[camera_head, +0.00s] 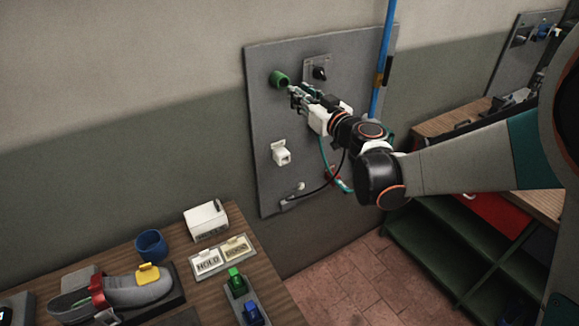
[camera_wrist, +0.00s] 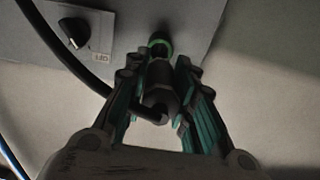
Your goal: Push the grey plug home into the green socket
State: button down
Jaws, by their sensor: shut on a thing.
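The green socket (camera_head: 279,79) sticks out of the grey wall panel at its upper left. In the wrist view the green ring of the socket (camera_wrist: 160,44) shows just beyond the plug. My gripper (camera_head: 297,94) is at the panel, close to the socket, and is shut on the grey plug (camera_wrist: 160,85). The plug lies between the two fingers and points at the socket, with its black cable bending off to the left. The plug's front end is at the green ring; I cannot tell how deep it sits. In the head view my fingers hide most of the plug.
A black rotary switch (camera_head: 320,73) sits right of the socket. A white socket (camera_head: 281,153) is lower on the panel (camera_head: 262,190). A blue pipe (camera_head: 382,60) runs down the panel's right side. A wooden table (camera_head: 275,290) with a shoe and other objects stands lower left.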

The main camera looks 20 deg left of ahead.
jog(key=shift+x, duration=1.45)
jog(key=shift+b+x, duration=0.75)
jog(key=shift+x, duration=0.7)
dwell(1.5)
jog(key=c, duration=1.3)
grip_release()
jog(key=shift+w, duration=0.1)
